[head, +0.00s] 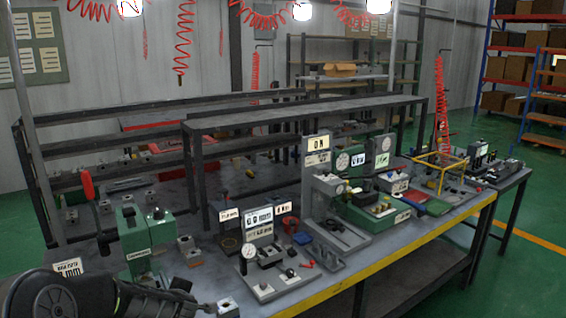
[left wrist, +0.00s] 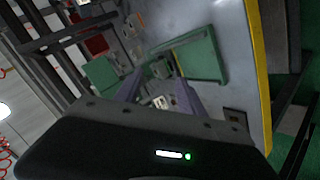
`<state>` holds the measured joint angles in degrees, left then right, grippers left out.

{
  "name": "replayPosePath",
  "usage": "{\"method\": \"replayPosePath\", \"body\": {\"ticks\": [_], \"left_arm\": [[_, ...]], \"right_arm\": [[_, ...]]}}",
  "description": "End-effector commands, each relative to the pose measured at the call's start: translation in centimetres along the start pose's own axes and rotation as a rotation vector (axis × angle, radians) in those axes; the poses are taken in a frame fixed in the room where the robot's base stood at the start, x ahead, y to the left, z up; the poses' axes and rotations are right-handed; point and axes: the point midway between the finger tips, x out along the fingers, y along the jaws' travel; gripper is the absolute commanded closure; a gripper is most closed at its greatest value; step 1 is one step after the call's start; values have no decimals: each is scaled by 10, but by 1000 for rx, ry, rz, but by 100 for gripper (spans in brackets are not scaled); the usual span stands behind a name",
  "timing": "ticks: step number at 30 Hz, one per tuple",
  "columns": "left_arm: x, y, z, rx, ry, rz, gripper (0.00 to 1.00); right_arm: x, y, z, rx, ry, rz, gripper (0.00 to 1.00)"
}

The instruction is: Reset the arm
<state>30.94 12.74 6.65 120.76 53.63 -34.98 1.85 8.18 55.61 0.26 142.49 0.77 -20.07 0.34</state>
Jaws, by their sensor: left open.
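My left arm (head: 60,298) comes in low at the left of the head view, over the near left end of the workbench (head: 320,285). My left gripper (left wrist: 158,82) is open in the left wrist view, its two purple-grey fingers apart. I see nothing held between them. Beyond the fingertips are green machine parts (left wrist: 203,58) and small metal pieces. In the head view, small metal blocks (head: 187,245) lie beside the green press (head: 140,235), and another block (head: 228,308) is close to the gripper end of my arm. My right gripper is not in view.
A fixture with white label plates (head: 270,275) stands right of the arm. A grey press with an ON sign (head: 325,200) and green gauge units (head: 370,205) stand farther along. A dark raised shelf (head: 300,113) runs behind. The yellow front edge (head: 400,255) is clear.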

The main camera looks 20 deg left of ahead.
Motion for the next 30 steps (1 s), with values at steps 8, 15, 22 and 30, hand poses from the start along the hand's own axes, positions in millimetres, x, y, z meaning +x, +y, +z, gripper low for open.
{"method": "replayPosePath", "body": {"ticks": [8, 15, 22, 30], "left_arm": [[-19, -101, 202, 527, -451, 37, 53], [-94, -223, 329, 908, -852, 77, 53], [-186, -343, 390, 1174, -1189, 91, 53], [-226, -401, 409, 1272, -1323, 57, 53]], "right_arm": [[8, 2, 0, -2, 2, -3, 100], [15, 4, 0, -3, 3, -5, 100], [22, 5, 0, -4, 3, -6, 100], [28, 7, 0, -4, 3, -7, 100]]}}
